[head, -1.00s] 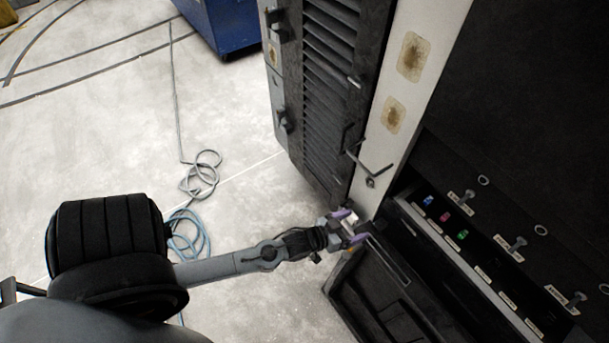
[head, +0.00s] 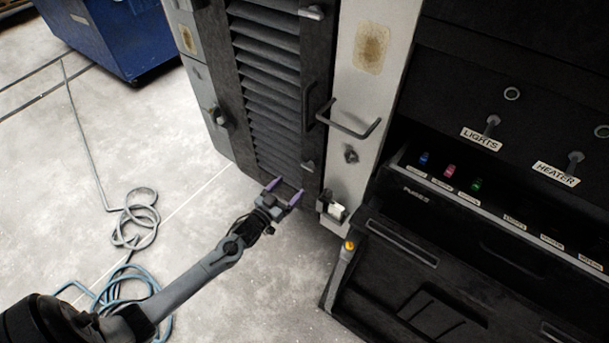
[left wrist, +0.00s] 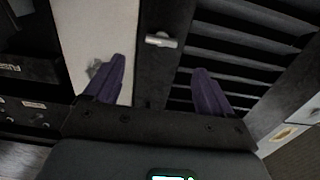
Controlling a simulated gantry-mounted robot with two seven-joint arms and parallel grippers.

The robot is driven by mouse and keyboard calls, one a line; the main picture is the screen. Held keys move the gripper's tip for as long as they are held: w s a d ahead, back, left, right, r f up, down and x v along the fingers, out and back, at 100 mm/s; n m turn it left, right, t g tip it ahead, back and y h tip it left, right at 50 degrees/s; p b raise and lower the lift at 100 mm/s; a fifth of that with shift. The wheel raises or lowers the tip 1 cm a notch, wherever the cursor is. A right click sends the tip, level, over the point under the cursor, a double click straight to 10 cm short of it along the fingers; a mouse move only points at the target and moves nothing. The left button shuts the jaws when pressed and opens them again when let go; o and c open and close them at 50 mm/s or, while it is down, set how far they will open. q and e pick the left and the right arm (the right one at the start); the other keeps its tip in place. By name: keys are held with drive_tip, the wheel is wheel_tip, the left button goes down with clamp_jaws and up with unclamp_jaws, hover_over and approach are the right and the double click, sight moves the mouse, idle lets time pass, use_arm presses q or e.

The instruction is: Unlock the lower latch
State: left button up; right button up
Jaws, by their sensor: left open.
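A black louvred door (head: 262,95) stands upright in front of me. The lower latch (head: 308,166), a small light metal handle, sits near its bottom right edge. An upper latch (head: 312,13) sits at the same edge higher up. My left gripper (head: 285,190) is open and empty, with purple fingers, just below and left of the lower latch. In the left wrist view the latch (left wrist: 161,40) lies ahead between the open fingers, apart from them. My right gripper is not in view.
A grab handle (head: 350,130) sticks out from the white post right of the door. A white block (head: 336,210) is at the post's foot. A black cabinet (head: 420,270) with labelled switches stands right. Hoses (head: 135,225) lie on the floor.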

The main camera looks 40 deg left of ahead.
sight(307, 168)
use_arm(q)
drive_tip(key=w+b, duration=0.1)
drive_tip(key=w, duration=0.6)
drive_tip(key=w+b, duration=0.1)
drive_tip(key=w, duration=0.2)
drive_tip(key=shift+w+a+b, duration=0.25)
drive_tip(key=shift+a+b, duration=0.05)
drive_tip(key=shift+a, duration=0.1)
drive_tip(key=c, duration=1.1)
drive_tip(key=shift+o, duration=0.2)
